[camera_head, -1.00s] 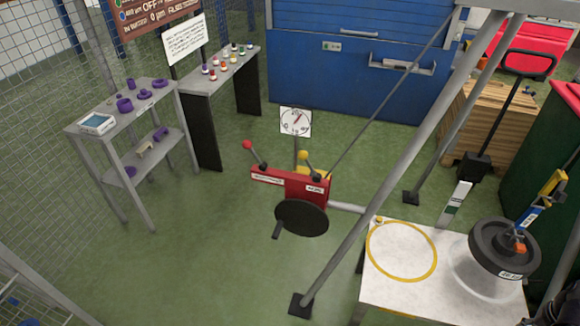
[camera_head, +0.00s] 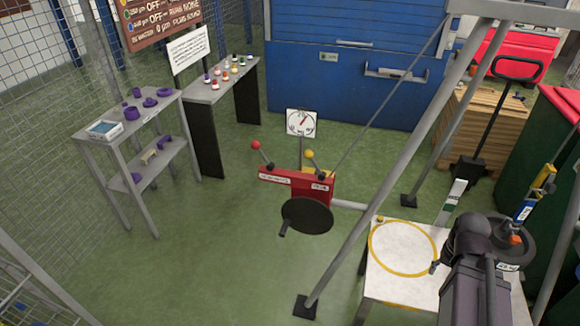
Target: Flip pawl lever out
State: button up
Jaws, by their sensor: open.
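A red winch housing (camera_head: 297,182) stands in the middle, with a dark round disc (camera_head: 307,215) and a crank handle in front. A lever with a yellow knob (camera_head: 309,154) leans up and left on its right side, above a short white label (camera_head: 320,187) that seems to read "PAWL". A second lever with a red knob (camera_head: 256,146) leans up and left on the left side, above a longer label, too small to read surely. My arm shows at the lower right, over the white table and well apart from the levers. My gripper cannot be made out.
A grey diagonal frame leg (camera_head: 385,165) and a thin cable rise just right of the winch. A white table (camera_head: 385,285) with a yellow ring stands at lower right. Shelves (camera_head: 110,128) with purple parts stand left. Green floor is clear left of the winch.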

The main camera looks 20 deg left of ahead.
aim_at(308, 154)
jog(key=u, duration=1.05)
jog(key=k, duration=0.9)
jog(key=z, duration=0.05)
jog(key=i, duration=0.7)
